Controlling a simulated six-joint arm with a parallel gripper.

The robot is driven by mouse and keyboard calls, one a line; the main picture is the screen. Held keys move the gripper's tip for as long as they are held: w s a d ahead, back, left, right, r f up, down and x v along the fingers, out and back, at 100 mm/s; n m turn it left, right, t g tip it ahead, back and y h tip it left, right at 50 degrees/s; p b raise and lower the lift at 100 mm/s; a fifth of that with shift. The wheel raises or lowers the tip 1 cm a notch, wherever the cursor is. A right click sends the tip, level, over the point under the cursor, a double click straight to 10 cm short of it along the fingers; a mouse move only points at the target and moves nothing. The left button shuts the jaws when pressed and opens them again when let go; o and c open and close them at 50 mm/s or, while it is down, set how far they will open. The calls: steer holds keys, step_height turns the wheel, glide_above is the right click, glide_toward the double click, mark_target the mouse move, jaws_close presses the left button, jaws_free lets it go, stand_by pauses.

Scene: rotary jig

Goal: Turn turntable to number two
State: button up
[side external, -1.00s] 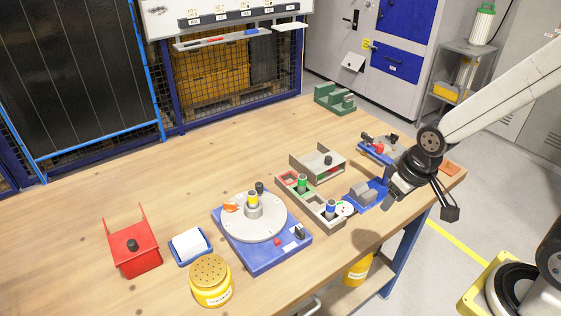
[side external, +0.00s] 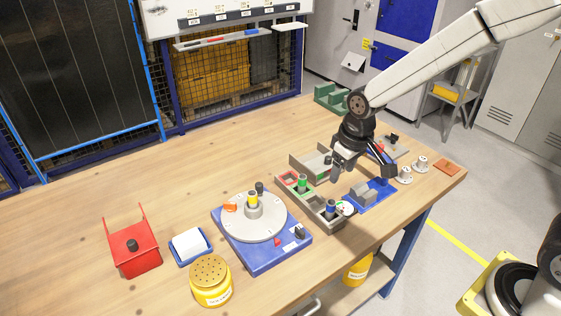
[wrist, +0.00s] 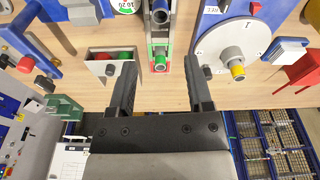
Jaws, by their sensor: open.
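The turntable (side external: 273,227) is a light grey disc on a blue base (side external: 262,262) near the middle of the table. A yellow-topped post (side external: 253,203) stands on a grey hub on the disc. A black knob (side external: 259,187) and an orange piece (side external: 230,208) sit by the disc's far edge. In the wrist view my gripper (wrist: 160,85) is open and empty.
A red holder (side external: 133,250), blue tray (side external: 191,260) and yellow shaker (side external: 210,280) stand left and front. The table's far left is clear.

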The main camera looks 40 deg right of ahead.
steer(key=w+a+n, duration=0.1)
steer(key=w+a, duration=0.3)
steer(key=w, duration=0.5)
steer(key=n+g, duration=0.2)
glide_above(259, 183)
step_height(259, 183, down, 4)
steer(key=shift+r, duration=0.1)
steer(key=shift+f, duration=3.9)
jaws_close()
